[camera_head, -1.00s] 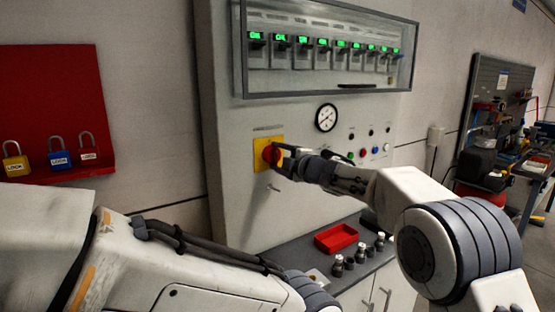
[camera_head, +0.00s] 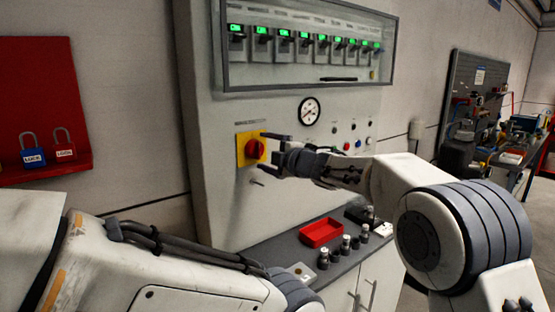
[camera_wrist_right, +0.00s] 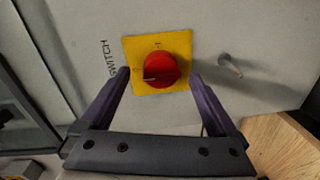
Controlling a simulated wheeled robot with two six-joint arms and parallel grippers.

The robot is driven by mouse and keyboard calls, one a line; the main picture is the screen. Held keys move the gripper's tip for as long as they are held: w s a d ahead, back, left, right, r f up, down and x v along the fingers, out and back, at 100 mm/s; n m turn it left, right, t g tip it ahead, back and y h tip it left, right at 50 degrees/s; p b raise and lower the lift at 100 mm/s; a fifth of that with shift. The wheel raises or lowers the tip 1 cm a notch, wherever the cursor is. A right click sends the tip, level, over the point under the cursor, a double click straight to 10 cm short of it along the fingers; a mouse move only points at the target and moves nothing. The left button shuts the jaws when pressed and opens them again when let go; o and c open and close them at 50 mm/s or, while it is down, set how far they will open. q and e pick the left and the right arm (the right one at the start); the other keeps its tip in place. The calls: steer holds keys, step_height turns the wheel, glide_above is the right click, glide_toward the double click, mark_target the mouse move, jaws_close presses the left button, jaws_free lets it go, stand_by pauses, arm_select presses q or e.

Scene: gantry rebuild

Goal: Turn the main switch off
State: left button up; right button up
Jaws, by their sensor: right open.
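The main switch is a red round knob (camera_head: 255,150) on a yellow plate (camera_head: 242,160) on the grey cabinet front. In the right wrist view the red knob (camera_wrist_right: 161,70) is fully visible, with a pale mark on its left side; the small plate markings are unreadable. My right gripper (camera_head: 266,152) is open and empty in front of the knob. In the right wrist view its fingertips (camera_wrist_right: 160,74) appear on either side of the knob, with gaps to it. My left arm crosses the lower left of the head view; its gripper is out of frame.
A small peg (camera_wrist_right: 230,66) sticks out beside the plate. Above are a glazed panel of breakers (camera_head: 305,45) with lit green indicators and a gauge (camera_head: 309,111). Below, a red tray (camera_head: 321,233) stands on the counter. A red lock board (camera_head: 38,110) hangs at left.

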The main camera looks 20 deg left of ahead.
arm_select(q)
step_height(320, 180, down, 3)
steer(key=shift+r+b, duration=0.15)
steer(key=shift+b, duration=0.85)
arm_select(e)
steer(key=v, duration=0.8)
steer(key=shift+r, duration=0.1)
steer(key=s+d+f+m+g+h+p, duration=0.2)
steer(key=s+d+f+m+h+p, duration=0.1)
steer(key=s+d+f+m+h, duration=0.85)
arm_select(q)
step_height(320, 180, up, 4)
steer(key=shift+r+p, duration=0.1)
steer(key=shift+p, duration=0.5)
arm_select(e)
steer(key=s+d+f+m+g, duration=0.2)
steer(key=s+d+f+g, duration=0.1)
steer(key=s, duration=0.6)
steer(key=s+d+f+m+g, duration=0.2)
steer(key=s+d+f+m, duration=0.1)
steer(key=s, duration=0.7)
steer(key=s+d+f+m+g+h, duration=0.1)
steer(key=s+d+f+m+g, duration=0.1)
steer(key=s+f, duration=0.3)
steer(key=s+d+g, duration=0.1)
steer(key=s, duration=0.3)
steer(key=shift+s+d+f+m+g, duration=0.15)
steer(key=shift+s+d+m+g, duration=0.15)
steer(key=shift+d+m, duration=0.1)
